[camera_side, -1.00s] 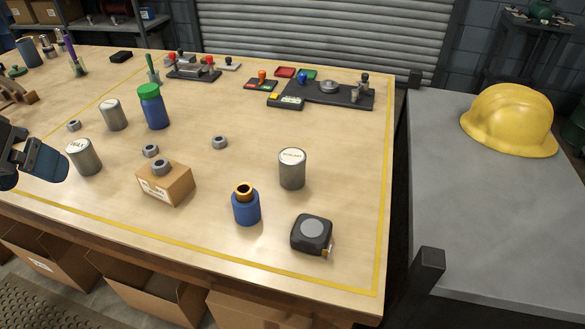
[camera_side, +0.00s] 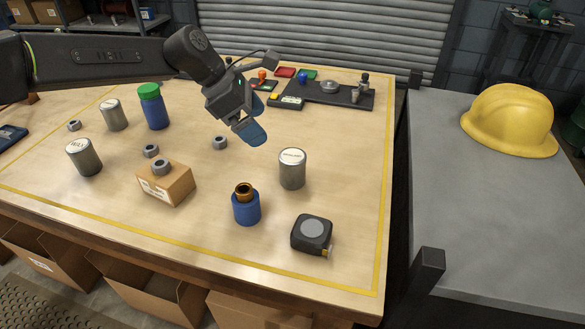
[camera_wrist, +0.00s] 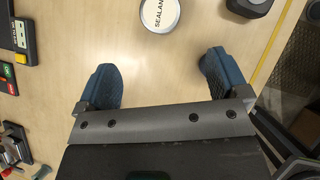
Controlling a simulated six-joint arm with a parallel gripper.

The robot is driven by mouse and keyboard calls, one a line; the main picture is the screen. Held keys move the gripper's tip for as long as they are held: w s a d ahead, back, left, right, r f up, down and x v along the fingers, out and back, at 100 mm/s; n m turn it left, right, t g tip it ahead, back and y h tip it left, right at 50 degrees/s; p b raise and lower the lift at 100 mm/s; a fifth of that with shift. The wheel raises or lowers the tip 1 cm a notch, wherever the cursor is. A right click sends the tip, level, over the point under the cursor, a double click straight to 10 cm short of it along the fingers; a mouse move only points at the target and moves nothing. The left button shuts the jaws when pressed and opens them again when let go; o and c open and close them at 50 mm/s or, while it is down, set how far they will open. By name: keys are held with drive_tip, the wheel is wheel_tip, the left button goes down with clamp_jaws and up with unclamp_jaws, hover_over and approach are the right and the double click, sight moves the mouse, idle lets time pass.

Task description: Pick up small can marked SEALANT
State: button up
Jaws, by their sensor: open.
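The small can marked SEALANT (camera_side: 292,170) is a grey metal cylinder with a white lid. It stands upright on the workbench, right of centre in the side view. In the wrist view its lid (camera_wrist: 160,14), with the letters SEALAN legible, is at the top edge and partly cut off. My gripper (camera_side: 252,133) hangs above the bench, to the left of the can and higher in the side view. In the wrist view my gripper (camera_wrist: 163,82) has its two blue fingers wide apart, with only bare bench between them. The can lies beyond the fingertips and is not touched.
A blue bottle with a gold neck (camera_side: 246,207) and a tape measure (camera_side: 312,235) stand near the can. A cardboard box (camera_side: 165,183) with a nut on top, another grey can (camera_side: 84,158) and a green-capped bottle (camera_side: 153,107) are further left.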

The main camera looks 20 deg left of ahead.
sight(287, 156)
drive_tip(key=x, duration=1.3)
drive_tip(key=shift+d+f, duration=0.25)
drive_tip(key=shift+r, duration=0.1)
drive_tip(key=c, duration=1.1)
